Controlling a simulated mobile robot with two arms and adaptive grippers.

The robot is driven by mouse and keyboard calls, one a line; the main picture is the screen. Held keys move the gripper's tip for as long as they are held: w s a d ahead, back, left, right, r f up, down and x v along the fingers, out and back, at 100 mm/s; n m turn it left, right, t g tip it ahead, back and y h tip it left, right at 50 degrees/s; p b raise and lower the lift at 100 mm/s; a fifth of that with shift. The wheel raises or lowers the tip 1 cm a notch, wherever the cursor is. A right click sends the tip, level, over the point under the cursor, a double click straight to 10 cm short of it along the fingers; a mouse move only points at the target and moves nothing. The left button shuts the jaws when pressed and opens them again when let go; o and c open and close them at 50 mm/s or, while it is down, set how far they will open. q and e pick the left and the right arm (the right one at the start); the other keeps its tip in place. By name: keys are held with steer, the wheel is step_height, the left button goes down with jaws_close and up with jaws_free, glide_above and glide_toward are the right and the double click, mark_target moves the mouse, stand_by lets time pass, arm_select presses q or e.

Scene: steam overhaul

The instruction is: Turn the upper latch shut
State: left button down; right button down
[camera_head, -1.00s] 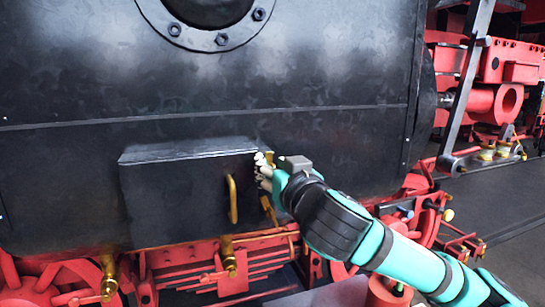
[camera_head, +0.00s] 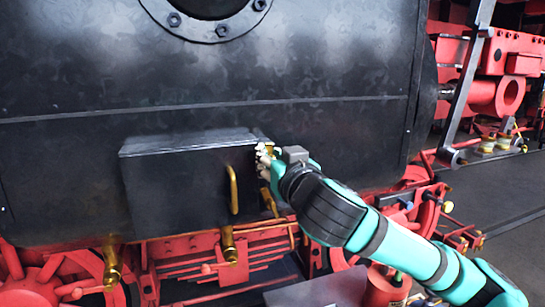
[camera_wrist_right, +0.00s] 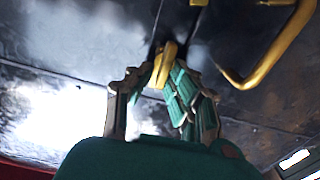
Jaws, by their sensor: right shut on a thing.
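The upper latch is a small brass piece at the upper right edge of the dark box door (camera_head: 180,190). In the head view my right gripper (camera_head: 264,160) is at that edge and mostly covers the latch. In the right wrist view the brass latch (camera_wrist_right: 165,62) stands between the fingertips of my right gripper (camera_wrist_right: 162,80), which is shut on it. A second brass latch (camera_head: 268,202) shows lower on the same edge. A brass handle (camera_head: 233,190) is on the door, left of the gripper; it also shows in the right wrist view (camera_wrist_right: 270,55). My left gripper is out of view.
The black boiler wall (camera_head: 330,140) rises behind and above the box. Below are red frame parts (camera_head: 190,262) and brass fittings (camera_head: 228,244). Grey floor (camera_head: 500,200) is open at the right.

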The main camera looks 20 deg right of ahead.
steer(key=n, duration=0.4)
steer(key=shift+a+n+p, duration=0.35)
steer(key=shift+n+p, duration=0.05)
steer(key=n+p, duration=0.1)
steer(key=n, duration=0.3)
steer(key=f+n+p, duration=0.1)
steer(key=n, duration=0.3)
steer(key=a+n+p, duration=0.1)
steer(key=n+p, duration=0.1)
steer(key=n, duration=0.2)
steer(key=shift+f+n, duration=0.3)
steer(key=shift+n, duration=0.1)
steer(key=c, duration=1.4)
jaws_free()
steer(key=shift+f, duration=0.1)
steer(key=shift+c, duration=0.2)
